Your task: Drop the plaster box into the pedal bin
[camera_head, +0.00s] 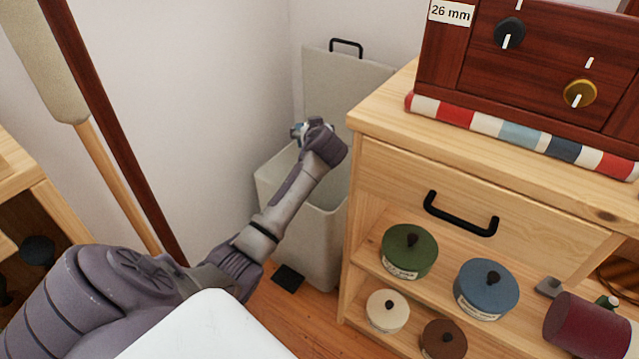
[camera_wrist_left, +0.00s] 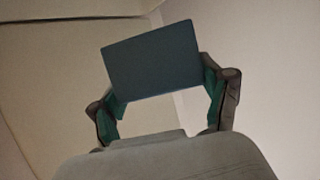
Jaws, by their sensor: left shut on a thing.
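The pedal bin (camera_head: 322,236) is a pale grey bin standing on the floor between the wall and the wooden cabinet. Its lid (camera_head: 341,88) stands up and open at the back, and a black pedal (camera_head: 288,278) shows at its foot. My left gripper (camera_head: 299,132) is above the bin's opening. In the left wrist view, the plaster box (camera_wrist_left: 152,58) is a dark blue-grey block, slightly tilted, between the two fingers of my left gripper (camera_wrist_left: 160,100). In the head view the box is mostly hidden behind the gripper. My right gripper is not in view.
A wooden cabinet (camera_head: 480,165) stands close to the bin's right side, with a dark red box with knobs (camera_head: 545,50) on top and round lidded tins, one green (camera_head: 409,252), on its shelves. A brown pole (camera_head: 115,130) leans at the left.

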